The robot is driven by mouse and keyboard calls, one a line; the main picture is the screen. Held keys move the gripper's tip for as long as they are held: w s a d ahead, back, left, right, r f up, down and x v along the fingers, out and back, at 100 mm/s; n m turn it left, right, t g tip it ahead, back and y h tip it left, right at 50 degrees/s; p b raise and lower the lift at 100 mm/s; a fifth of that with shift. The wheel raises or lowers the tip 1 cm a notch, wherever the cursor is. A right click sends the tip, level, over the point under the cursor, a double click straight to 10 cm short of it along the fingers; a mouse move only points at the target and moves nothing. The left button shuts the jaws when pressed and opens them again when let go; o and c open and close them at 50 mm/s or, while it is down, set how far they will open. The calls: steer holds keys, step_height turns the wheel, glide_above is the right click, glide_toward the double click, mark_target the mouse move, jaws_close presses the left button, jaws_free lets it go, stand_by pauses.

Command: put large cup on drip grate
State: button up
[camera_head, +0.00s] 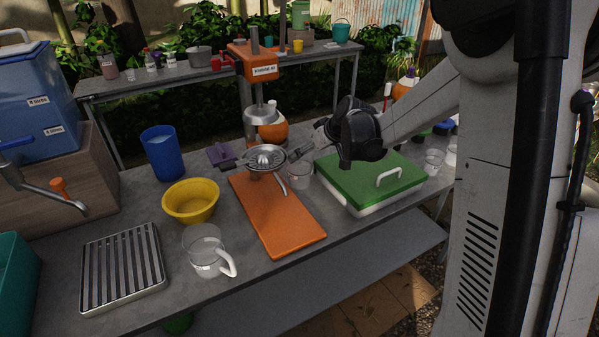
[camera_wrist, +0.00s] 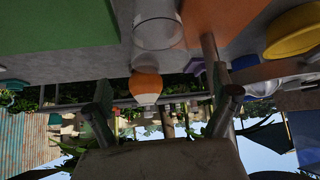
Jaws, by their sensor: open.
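The drip grate (camera_head: 123,268), a slatted metal tray, lies empty at the table's front left. A large clear cup with a white handle (camera_head: 205,248) stands upright just right of it. My gripper (camera_head: 303,141) is open and empty, pointing left above the table near the juicer. Its two fingers (camera_wrist: 168,94) are spread apart in the wrist view.
A yellow bowl (camera_head: 190,201) and blue cup (camera_head: 162,153) stand behind the handled cup. The orange juicer press (camera_head: 262,105) and orange board (camera_head: 275,218) occupy the middle. A green-lidded box (camera_head: 370,178) lies below my arm. A blue cooler (camera_head: 38,100) with tap stands left.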

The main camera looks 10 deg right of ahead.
mark_target(300, 170)
steer(key=x, duration=0.6)
steer(key=shift+w+f, duration=0.15)
steer(key=shift+f, duration=0.1)
steer(key=shift+a, duration=0.15)
steer(key=shift+c, duration=0.2)
steer(key=c, duration=1.1)
steer(key=shift+o, duration=0.2)
steer(key=shift+r, duration=0.15)
